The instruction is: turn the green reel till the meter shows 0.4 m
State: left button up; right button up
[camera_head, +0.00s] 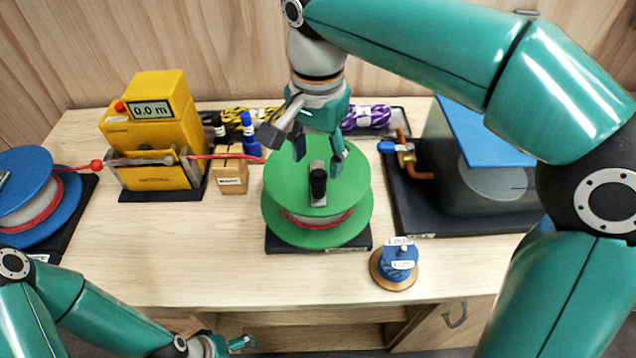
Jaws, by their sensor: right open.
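The green reel (346,225) stands on a black base in the middle of the table, with red cord wound between its flanges. A crank with a black knob (318,183) sits on its top. The yellow meter (181,110) at the left reads 0.0 m on its display (150,111). Red cord runs from the blue reel (38,210) through the meter to the green reel. My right gripper (312,160) is open above the far part of the green reel, just beyond the knob. My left gripper (238,343) is low at the front edge; its jaws are unclear.
A wooden block (230,172) and blue bottle (250,135) stand between meter and green reel. A small blue weight (398,262) sits at the front right. A blue-lidded tank (480,170) fills the right. Rope bundles (366,117) lie behind. The front left table is clear.

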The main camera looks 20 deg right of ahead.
aim_at(316, 173)
notch_tip(316, 173, down, 7)
jog(key=shift+f, duration=0.1)
jog(key=shift+c, duration=0.2)
grip_shut()
dwell(0.3)
jog(key=shift+a, duration=0.1)
